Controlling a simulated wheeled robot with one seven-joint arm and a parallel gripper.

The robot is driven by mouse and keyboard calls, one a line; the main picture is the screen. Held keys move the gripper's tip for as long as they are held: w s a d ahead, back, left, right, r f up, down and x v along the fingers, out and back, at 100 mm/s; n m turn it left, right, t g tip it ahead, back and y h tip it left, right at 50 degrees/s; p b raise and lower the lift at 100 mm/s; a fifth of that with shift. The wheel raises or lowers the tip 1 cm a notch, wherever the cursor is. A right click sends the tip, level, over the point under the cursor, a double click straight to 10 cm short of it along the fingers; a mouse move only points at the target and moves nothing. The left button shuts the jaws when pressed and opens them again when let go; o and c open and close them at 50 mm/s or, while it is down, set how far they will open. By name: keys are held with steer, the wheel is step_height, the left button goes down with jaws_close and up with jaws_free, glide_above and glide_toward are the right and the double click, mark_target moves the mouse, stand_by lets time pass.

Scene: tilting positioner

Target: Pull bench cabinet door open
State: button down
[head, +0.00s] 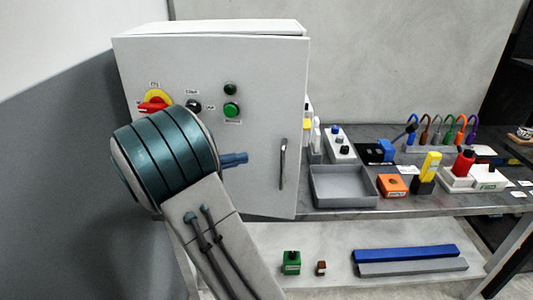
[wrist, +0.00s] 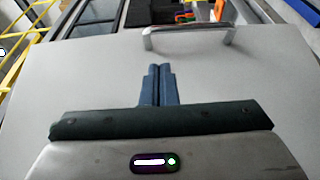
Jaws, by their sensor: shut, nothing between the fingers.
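The bench cabinet (head: 255,60) is a light grey box on the bench, with its door (head: 262,120) facing me. The door looks slightly out of line with the cabinet body at the top, but I cannot tell if it is ajar. A vertical metal bar handle (head: 283,163) sits near the door's right edge; it also shows at the top of the wrist view (wrist: 188,30). My gripper (head: 246,158) has blue fingers pressed together, left of the handle and apart from it. In the wrist view my gripper (wrist: 158,68) is shut and empty over the door face.
The door carries a red and yellow switch (head: 155,103) and green buttons (head: 231,110). Right of the cabinet, a grey tray (head: 345,200), an orange block (head: 392,185) and several cables stand on the bench. Blue and grey bars (head: 405,254) lie on the lower shelf.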

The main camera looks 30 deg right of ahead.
mark_target(270, 152)
steer(key=p+x, duration=0.3)
steer(key=x, duration=0.6)
steer(key=shift+r, duration=0.1)
steer(key=shift+d, duration=0.45)
steer(key=shift+s, duration=0.1)
